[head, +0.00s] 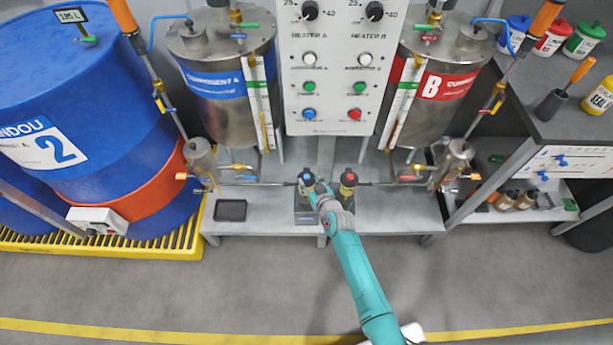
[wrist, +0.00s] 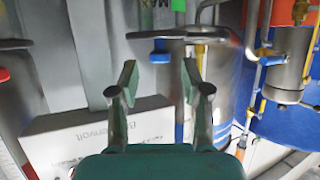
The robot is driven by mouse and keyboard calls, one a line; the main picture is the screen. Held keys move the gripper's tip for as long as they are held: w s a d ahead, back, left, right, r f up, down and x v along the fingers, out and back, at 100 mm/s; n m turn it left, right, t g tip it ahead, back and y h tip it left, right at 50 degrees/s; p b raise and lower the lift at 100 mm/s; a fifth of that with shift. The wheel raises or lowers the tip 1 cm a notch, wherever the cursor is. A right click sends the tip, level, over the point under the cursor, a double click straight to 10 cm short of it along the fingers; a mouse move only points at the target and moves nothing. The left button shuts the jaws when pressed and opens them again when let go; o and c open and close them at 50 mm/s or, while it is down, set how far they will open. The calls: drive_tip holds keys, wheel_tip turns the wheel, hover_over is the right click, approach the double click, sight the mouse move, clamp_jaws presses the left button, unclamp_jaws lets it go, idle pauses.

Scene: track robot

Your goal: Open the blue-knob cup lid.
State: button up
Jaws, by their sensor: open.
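The blue-knob cup shows in the head view with its blue knob (head: 306,176) on top, standing on the low grey bench below the heater panel. In the upside-down wrist view, the blue knob (wrist: 160,57) sticks out from a flat metal lid (wrist: 135,36), which appears to sit on its cup. My gripper (head: 319,189) is just right of this cup in the head view and hides part of it. In the wrist view my gripper (wrist: 159,76) is open and empty, with the knob framed between and a little beyond its fingertips. I see no contact.
A second cup with a red knob (head: 349,178) stands close on the right. A black tray (head: 230,210) lies on the bench to the left. The heater panel (head: 333,75) and metal tanks (head: 222,85) rise behind. Thin pipes flank the cups.

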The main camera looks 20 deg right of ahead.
sight(307, 177)
drive_tip(key=shift+x, duration=1.95)
clamp_jaws()
